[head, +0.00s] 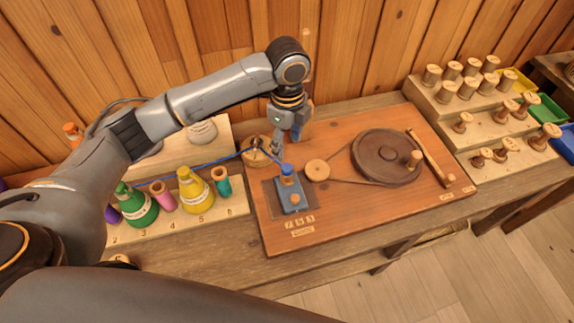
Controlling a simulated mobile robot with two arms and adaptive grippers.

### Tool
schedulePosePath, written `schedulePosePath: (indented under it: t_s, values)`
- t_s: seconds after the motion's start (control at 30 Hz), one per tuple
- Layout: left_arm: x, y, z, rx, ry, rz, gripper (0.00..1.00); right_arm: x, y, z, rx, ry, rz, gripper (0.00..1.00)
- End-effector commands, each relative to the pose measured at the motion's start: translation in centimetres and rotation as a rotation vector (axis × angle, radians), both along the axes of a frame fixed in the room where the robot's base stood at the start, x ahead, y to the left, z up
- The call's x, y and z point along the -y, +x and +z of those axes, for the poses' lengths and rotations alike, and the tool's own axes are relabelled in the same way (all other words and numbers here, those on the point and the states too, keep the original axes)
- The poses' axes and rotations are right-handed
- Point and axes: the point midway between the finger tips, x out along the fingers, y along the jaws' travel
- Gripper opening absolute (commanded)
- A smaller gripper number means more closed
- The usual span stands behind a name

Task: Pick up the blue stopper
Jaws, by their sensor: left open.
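A blue stopper (287,170) with a rounded cap stands upright on a blue-grey block (291,200) at the left part of the wooden board. My left gripper (281,146) points down from above, just behind and slightly left of the stopper in the head view. Its jaws are open and it appears apart from the stopper; the exact gap is hard to tell. My right gripper is not in view.
The board (350,220) also carries a large dark wheel (387,158) and a small wooden pulley (317,170). A blue thread (212,163) runs left past coloured spools on a numbered rack (205,217). Stepped shelves of wooden spools (440,97) stand at right.

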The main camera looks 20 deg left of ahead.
Motion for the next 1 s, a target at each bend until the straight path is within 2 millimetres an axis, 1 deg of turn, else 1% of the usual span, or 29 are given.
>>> schedulePosePath:
  t_s: [0.03, 0.13, 0.23, 0.33, 0.43, 0.57, 0.6, 0.7, 0.8, 0.97, 1.0]
  values:
    - [0.0, -0.1, -0.9, -0.004, 0.001, 0.001, 0.56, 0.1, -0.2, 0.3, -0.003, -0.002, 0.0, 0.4]
    - [0.0, 0.0, -2.5, -0.002, 0.0, 0.0, 0.56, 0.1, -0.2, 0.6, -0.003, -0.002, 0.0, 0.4]
    - [0.0, 0.0, -3.6, 0.001, -0.001, 0.001, 0.56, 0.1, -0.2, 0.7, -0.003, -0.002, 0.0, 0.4]
    - [0.0, 0.0, -4.2, 0.001, 0.0, 0.001, 0.56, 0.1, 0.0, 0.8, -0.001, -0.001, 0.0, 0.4]
    - [0.0, 0.0, -5.0, -0.001, 0.0, 0.002, 0.56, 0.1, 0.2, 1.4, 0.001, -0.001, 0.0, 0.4]
    - [-0.1, 0.1, -6.9, -0.002, 0.0, 0.001, 0.56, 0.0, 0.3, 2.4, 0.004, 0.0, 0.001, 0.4]
    - [-0.1, 0.2, -7.6, -0.001, -0.001, 0.002, 0.56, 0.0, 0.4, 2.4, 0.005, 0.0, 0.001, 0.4]
    - [-0.1, 0.2, -8.8, 0.001, 0.0, 0.001, 0.56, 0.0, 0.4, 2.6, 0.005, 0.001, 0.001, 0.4]
    - [-0.1, 0.2, -9.3, 0.002, -0.001, 0.0, 0.56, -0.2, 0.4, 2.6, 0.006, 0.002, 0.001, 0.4]
    - [-0.1, 0.2, -9.4, 0.003, -0.001, -0.001, 0.56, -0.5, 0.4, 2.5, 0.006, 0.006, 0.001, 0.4]
    - [-0.1, 0.2, -9.4, 0.003, -0.001, 0.0, 0.54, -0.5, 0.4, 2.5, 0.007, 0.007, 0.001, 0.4]
